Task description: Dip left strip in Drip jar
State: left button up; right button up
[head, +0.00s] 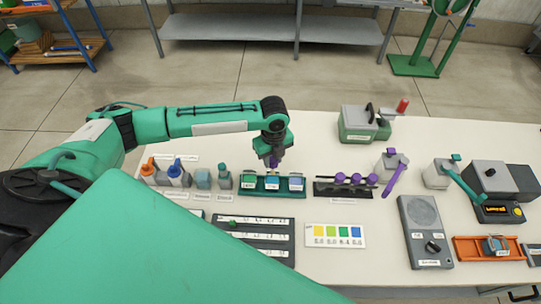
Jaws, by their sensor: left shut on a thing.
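My left gripper (273,160) points down over the middle of a green rack (257,193) of small labelled jars (297,184). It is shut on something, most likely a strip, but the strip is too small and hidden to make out. The label wording is too small to read, so I cannot tell which is the Drip jar. I also cannot tell whether the held thing is inside the middle jar or above it. A dark tray (283,240) with pale labelled rows lies in front of the rack. My right gripper is out of view.
Orange- and blue-capped bottles (175,174) stand left of the rack. A black rack with purple knobs (345,191) stands to its right. A colour chart (335,236) and a grey panel (426,232) lie in front.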

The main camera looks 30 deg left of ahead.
aim_at(273, 170)
pick_arm(q)
jog(key=shift+f+b, duration=0.7)
jog(key=shift+f, duration=0.2)
jog(key=shift+f+b, duration=0.8)
jog(key=shift+f, duration=1.15)
jog(key=shift+f+b, duration=0.3)
jog(key=shift+f, duration=0.6)
jog(key=shift+r+p, duration=0.55)
notch_tip(273, 170, up, 8)
jog(key=p, duration=0.7)
jog(key=shift+f, duration=0.25)
